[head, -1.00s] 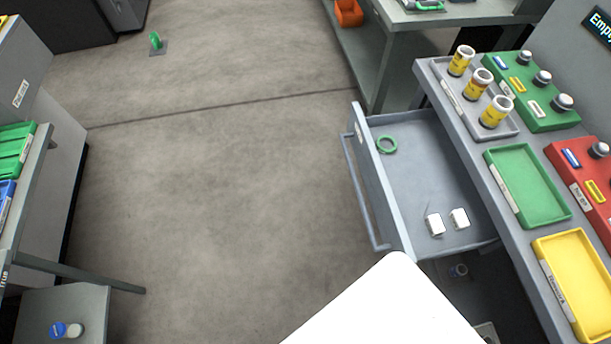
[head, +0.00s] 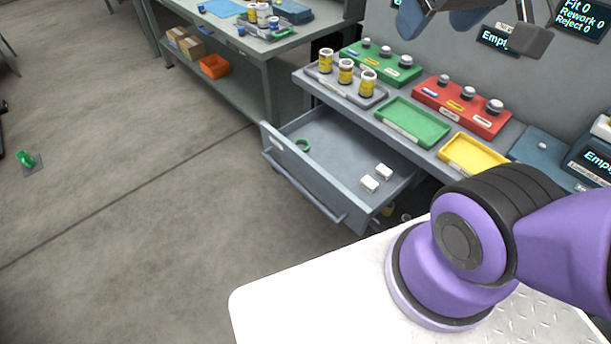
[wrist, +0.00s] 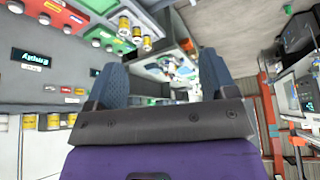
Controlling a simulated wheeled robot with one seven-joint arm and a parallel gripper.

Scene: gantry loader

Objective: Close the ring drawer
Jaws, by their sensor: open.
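The ring drawer (head: 300,168) is a grey drawer pulled out from under the workbench, with a bar handle (head: 300,190) along its front. Inside it lie a green ring (head: 303,146) and two small white blocks (head: 376,178). My gripper (wrist: 160,85) shows in the wrist view with its two blue-grey fingers wide apart and nothing between them. The head view shows blue-grey finger-like parts at its top edge, above the bench and away from the drawer. No part of my gripper touches the drawer handle in view.
Above the drawer, the bench holds a grey tray (head: 331,89) with several yellow bottles, a green tray (head: 412,122), a yellow tray (head: 470,158) and a red block (head: 458,108) with knobs. Another bench (head: 250,50) stands behind.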

